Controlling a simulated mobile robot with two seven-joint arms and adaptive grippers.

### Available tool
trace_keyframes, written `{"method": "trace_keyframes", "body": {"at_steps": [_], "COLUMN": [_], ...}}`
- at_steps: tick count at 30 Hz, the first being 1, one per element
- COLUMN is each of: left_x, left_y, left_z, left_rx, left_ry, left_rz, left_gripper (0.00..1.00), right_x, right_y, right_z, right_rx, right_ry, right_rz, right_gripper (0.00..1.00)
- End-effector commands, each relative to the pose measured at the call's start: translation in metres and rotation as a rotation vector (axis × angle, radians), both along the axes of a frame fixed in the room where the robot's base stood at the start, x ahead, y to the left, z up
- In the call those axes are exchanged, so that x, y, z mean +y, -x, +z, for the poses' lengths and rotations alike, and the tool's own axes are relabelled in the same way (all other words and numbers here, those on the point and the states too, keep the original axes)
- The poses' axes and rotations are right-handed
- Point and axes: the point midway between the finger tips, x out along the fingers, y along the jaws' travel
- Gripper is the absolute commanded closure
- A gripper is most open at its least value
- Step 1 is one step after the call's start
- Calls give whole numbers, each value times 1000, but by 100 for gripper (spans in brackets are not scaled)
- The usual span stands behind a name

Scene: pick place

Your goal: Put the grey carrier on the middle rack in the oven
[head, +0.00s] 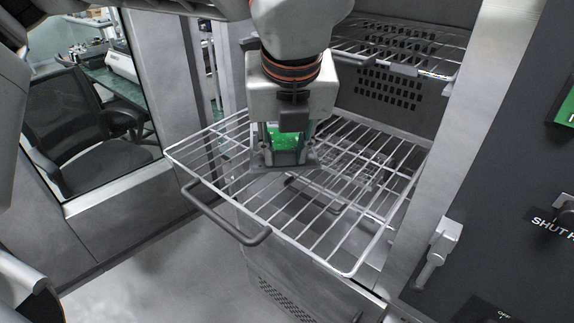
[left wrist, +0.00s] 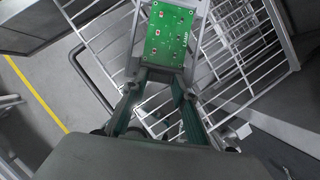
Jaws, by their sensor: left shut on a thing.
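The grey carrier (head: 313,160) is a small frame with a green circuit board (head: 304,129) in it. My left gripper (head: 284,158) is shut on the carrier, over the pulled-out wire rack (head: 232,187). In the left wrist view, the carrier (left wrist: 201,30) and its green board (left wrist: 168,36) extend ahead of the fingers, above the rack bars. I cannot tell whether the carrier touches the rack. The gripper hides part of the carrier in the head view. My right gripper is not in view.
The oven (head: 385,95) is open, with another wire rack (head: 420,47) higher up inside. The pulled-out rack has a dark front handle (head: 225,220) and looks otherwise mostly bare. A latch (head: 437,250) stands on the right side. A chair (head: 85,130) shows behind glass at left.

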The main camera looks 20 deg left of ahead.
Motion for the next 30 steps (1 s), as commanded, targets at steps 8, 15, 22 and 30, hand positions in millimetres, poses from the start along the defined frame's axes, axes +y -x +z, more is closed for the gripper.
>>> {"method": "trace_keyframes", "body": {"at_steps": [8, 15, 22, 30], "left_x": [0, 0, 0, 0], "left_y": [1, 0, 0, 0], "left_z": [-28, -39, -40, -40], "left_rx": [3, -1, 0, 0], "left_ry": [-1, 2, 1, 1], "left_rz": [-2, -1, 0, 0], "left_gripper": [95, 95, 56, 56], "right_x": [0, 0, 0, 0], "right_y": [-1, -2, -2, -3], "right_z": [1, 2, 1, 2], "right_rx": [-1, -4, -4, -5], "right_ry": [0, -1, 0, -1], "right_rz": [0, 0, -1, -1], "right_gripper": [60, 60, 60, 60]}}
